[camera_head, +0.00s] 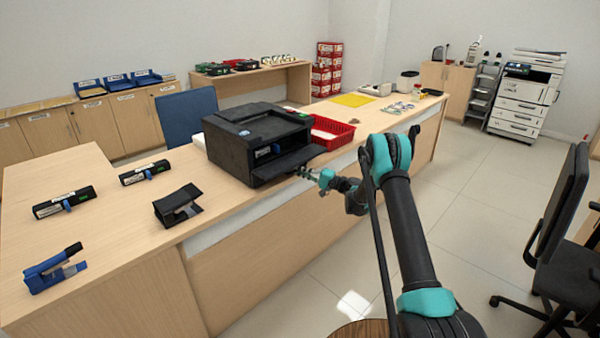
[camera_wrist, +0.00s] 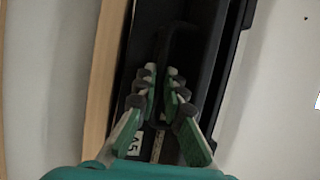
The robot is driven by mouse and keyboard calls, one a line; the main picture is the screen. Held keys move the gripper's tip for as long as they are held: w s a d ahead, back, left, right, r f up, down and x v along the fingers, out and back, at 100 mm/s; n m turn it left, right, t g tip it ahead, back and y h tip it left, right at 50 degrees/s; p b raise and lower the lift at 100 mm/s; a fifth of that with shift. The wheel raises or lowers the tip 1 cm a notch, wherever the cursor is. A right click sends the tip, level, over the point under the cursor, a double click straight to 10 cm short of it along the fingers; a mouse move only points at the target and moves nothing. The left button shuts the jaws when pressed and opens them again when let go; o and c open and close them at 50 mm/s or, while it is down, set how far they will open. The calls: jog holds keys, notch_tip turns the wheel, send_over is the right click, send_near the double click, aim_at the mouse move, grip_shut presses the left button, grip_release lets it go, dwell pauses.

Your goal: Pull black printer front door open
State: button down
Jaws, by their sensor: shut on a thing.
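The black printer (camera_head: 232,150) stands on the counter left of the centre in the head view. Its front door (camera_head: 285,165) is hinged down and sticks out toward my side, showing a dark opening behind it. My gripper (camera_head: 308,173) is at the door's outer edge, on its right part. In the wrist view, my gripper's green and grey fingers (camera_wrist: 161,80) reach over black printer parts and are shut on the door's edge. The exact contact is hard to see between the dark fingertips. A small white label (camera_wrist: 135,143) shows beside the left finger.
A red tray (camera_head: 332,133) stands right of the printer. A blue chair (camera_head: 187,112) is behind. The floor in front of the counter is clear; a black office chair (camera_head: 560,250) stands right.

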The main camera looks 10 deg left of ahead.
jog(key=shift+s+d+r, duration=0.1)
jog(key=shift+d+r, duration=0.05)
jog(key=shift+r, duration=0.3)
jog(key=shift+s+d+r, duration=0.1)
jog(key=shift+r, duration=0.35)
jog(key=c, duration=1.9)
grip_release()
jog(key=v, duration=1.2)
